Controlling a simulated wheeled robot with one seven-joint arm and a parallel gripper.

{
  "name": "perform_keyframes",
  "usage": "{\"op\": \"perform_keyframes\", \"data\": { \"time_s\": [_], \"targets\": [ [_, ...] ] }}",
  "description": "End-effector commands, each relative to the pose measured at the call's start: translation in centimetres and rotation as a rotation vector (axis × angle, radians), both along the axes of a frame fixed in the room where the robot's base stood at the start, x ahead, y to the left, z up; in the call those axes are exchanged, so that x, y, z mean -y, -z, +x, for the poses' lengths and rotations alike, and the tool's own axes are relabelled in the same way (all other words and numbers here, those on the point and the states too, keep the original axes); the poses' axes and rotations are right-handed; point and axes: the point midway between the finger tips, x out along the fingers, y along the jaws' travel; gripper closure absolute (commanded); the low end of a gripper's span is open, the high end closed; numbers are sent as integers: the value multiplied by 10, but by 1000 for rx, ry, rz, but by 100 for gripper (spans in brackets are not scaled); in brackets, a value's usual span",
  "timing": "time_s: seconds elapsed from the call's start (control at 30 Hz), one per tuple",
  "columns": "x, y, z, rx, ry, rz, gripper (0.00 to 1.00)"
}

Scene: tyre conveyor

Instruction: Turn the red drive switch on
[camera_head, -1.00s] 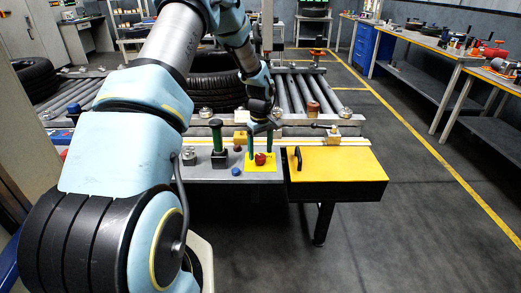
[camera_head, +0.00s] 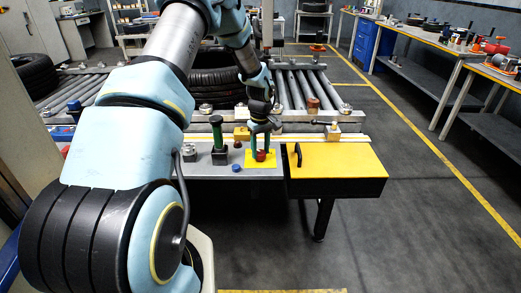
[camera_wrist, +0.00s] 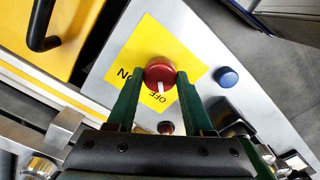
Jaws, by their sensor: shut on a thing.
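The red drive switch (camera_wrist: 160,72) is a round knob on a yellow plate (camera_wrist: 195,70) with ON and OFF printed on it. Its white mark points at the word OFF. My gripper (camera_wrist: 160,75) has its two green fingers on opposite sides of the knob and is shut on it. In the head view my gripper (camera_head: 260,155) reaches down onto the switch, which is partly hidden behind the fingers.
A blue button (camera_wrist: 227,77) sits beside the yellow plate. A green-handled lever (camera_head: 216,135) stands left of the switch. A yellow-topped box (camera_head: 340,163) with a black handle is to the right. The roller conveyor (camera_head: 295,95) lies behind.

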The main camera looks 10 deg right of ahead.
Motion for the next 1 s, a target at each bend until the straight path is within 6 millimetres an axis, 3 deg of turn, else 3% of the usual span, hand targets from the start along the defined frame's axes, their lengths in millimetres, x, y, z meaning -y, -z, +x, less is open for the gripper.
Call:
{"op": "perform_keyframes", "data": {
  "time_s": [0.2,0.57,1.0],
  "targets": [
    [0,0,0,0,0,0,100],
    [0,0,0,1,50,0,100],
    [0,1,1,2,384,0,100]
  ]
}}
